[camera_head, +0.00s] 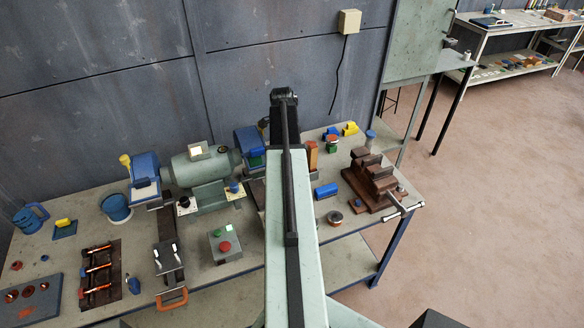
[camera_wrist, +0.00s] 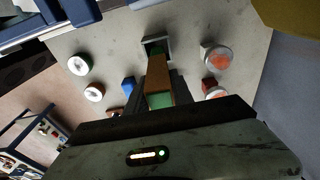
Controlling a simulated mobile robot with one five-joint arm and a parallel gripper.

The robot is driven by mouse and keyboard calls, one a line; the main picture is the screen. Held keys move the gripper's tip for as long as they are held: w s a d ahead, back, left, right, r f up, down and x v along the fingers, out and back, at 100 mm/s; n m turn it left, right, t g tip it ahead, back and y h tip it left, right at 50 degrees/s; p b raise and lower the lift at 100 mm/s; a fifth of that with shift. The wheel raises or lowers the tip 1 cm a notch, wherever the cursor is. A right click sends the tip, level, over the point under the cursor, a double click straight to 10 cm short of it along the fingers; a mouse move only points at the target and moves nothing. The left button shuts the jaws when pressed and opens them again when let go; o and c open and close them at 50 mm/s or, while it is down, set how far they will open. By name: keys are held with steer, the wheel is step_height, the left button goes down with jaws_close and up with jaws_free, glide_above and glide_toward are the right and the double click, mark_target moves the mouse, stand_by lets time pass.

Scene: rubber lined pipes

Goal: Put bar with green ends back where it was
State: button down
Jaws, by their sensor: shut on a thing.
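The bar with green ends (camera_wrist: 159,76) shows in the wrist view, with orange-brown sides and a green near end. My gripper (camera_wrist: 158,84) is shut on it, one dark finger at each side. The bar's far end, also greenish, is at a grey square socket (camera_wrist: 146,44) on the pale table top. I cannot tell whether that end is inside the socket or just above it. In the head view my arm hides the gripper. An orange upright piece (camera_head: 312,155) shows just right of my arm there; I cannot tell if it is the same bar.
In the head view a brown vise (camera_head: 372,182) stands right and a green motor (camera_head: 202,165) left. The wall is behind.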

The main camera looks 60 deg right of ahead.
step_height(320, 180, down, 5)
steer(key=b, duration=0.4)
steer(key=shift+r+b, duration=0.1)
steer(key=shift+b, duration=0.25)
steer(key=shift+r, duration=0.15)
steer(key=c, duration=1.1)
jaws_free()
steer(key=shift+r, duration=0.1)
steer(key=shift+f, duration=0.3)
steer(key=r+p, duration=0.8)
steer(key=shift+w+a+r, duration=0.15)
steer(key=shift+a, duration=0.25)
